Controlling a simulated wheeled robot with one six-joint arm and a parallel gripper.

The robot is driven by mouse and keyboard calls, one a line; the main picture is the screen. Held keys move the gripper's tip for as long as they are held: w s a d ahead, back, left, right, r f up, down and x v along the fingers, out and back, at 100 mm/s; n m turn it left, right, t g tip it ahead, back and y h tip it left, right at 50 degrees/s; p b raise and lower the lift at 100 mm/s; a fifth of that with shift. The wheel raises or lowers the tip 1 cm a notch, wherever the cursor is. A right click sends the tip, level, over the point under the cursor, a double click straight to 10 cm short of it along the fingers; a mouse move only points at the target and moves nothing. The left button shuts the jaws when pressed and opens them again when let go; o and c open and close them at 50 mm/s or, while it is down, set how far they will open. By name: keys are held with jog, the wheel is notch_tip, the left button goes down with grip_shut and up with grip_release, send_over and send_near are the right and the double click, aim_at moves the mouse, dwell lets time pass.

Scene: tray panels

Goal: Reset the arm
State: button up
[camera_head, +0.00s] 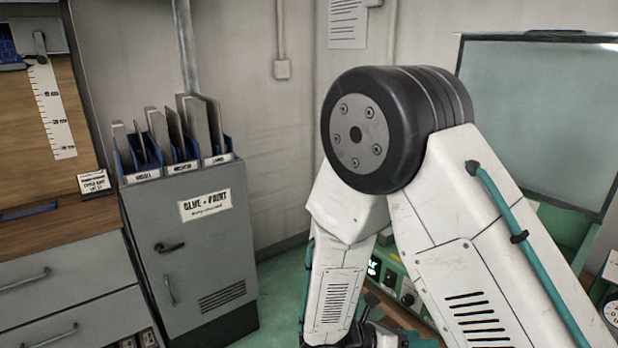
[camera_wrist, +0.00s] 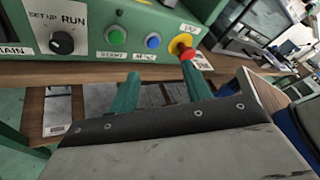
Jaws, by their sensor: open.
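My gripper (camera_wrist: 162,88) shows in the wrist view as two teal fingers standing apart, open, with nothing seen between them. They are in front of a green control panel (camera_wrist: 120,35) and above a wooden surface. My white arm, with a black round joint, is folded in a peak at the right of the head view. In that view the gripper is mostly hidden at the bottom edge.
The control panel carries a black knob (camera_wrist: 62,43), a green and a blue button, and a red emergency button (camera_wrist: 181,47). A grey cabinet (camera_head: 190,255) with blue racks of panels stands left of my arm. Green floor (camera_head: 285,290) shows between them.

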jog(key=s+d+r+m+y, duration=0.2)
jog(key=s+r+m+y, duration=0.5)
jog(key=r+m, duration=0.5)
jog(key=s+d+r+m+y, duration=0.2)
jog(key=s+r+m+y, duration=0.6)
jog(key=m, duration=0.7)
jog(key=shift+s+d+r, duration=0.35)
jog(key=shift+s+r, duration=0.7)
jog(key=shift+r, duration=1.05)
